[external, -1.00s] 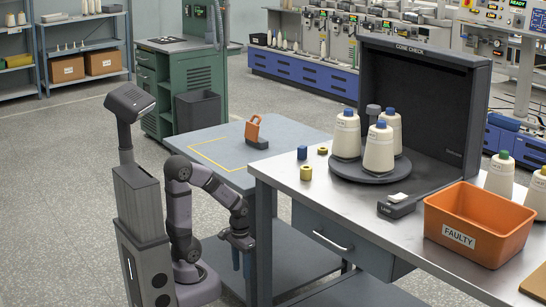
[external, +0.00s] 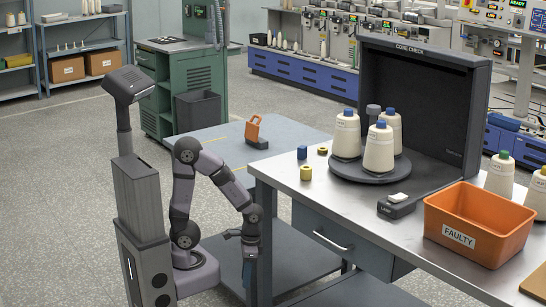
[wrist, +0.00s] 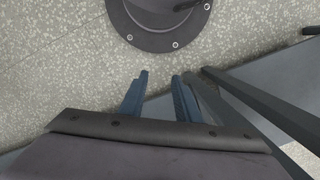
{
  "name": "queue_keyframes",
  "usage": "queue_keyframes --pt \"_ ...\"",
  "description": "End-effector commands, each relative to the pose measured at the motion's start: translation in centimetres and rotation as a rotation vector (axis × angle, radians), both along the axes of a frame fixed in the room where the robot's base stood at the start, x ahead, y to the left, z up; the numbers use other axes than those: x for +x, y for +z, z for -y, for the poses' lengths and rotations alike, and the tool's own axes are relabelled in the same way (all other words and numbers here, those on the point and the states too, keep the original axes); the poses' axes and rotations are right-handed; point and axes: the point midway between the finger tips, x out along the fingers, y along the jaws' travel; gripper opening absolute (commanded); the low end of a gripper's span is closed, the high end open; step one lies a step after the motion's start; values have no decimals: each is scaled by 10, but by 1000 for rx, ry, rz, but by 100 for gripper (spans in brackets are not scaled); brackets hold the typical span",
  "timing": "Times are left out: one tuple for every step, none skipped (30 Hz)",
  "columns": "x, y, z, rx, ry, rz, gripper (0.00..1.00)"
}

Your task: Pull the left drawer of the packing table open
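The packing table (external: 277,179) has a light metal top and grey legs. Its left drawer (external: 370,259) is a grey panel under the front edge, with a pale bar handle (external: 332,242); it looks closed. My gripper (external: 249,275) points down beside the table's front left leg, left of the drawer and lower than the handle, apart from it. In the wrist view its two blue fingers (wrist: 160,78) are spread with an empty gap between them. The drawer and handle cannot be made out in the wrist view.
A blue-grey side table (external: 215,143) stands behind my arm. On the packing table are cones on a dark turntable (external: 368,174), an orange FAULTY bin (external: 480,225) and small spools. A lower shelf (external: 360,292) lies under the drawer. Dark bars (wrist: 265,105) run close right of my fingers.

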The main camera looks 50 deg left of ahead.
Motion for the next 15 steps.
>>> queue_keyframes --pt "-12 12 12 15 -86 -24 30" --pt "-18 15 18 22 -128 -33 30" --pt "-26 18 26 32 -186 -44 30" --pt "-32 21 32 39 -229 -52 30" --pt "-38 23 38 47 -273 -60 30" --pt "-45 26 46 58 -331 -68 30" --pt "-50 29 52 66 -378 -71 30" --pt "-56 31 57 76 -426 -74 30" --pt "-62 35 65 90 -493 -76 30" --pt "-67 37 70 100 -545 -75 30" --pt "-72 40 75 113 -600 -73 30" --pt "-77 43 83 127 -673 -68 30" --pt "-82 46 88 141 -732 -64 30" --pt "-86 48 93 157 -791 -59 30" --pt "-91 51 99 180 -871 -52 30"
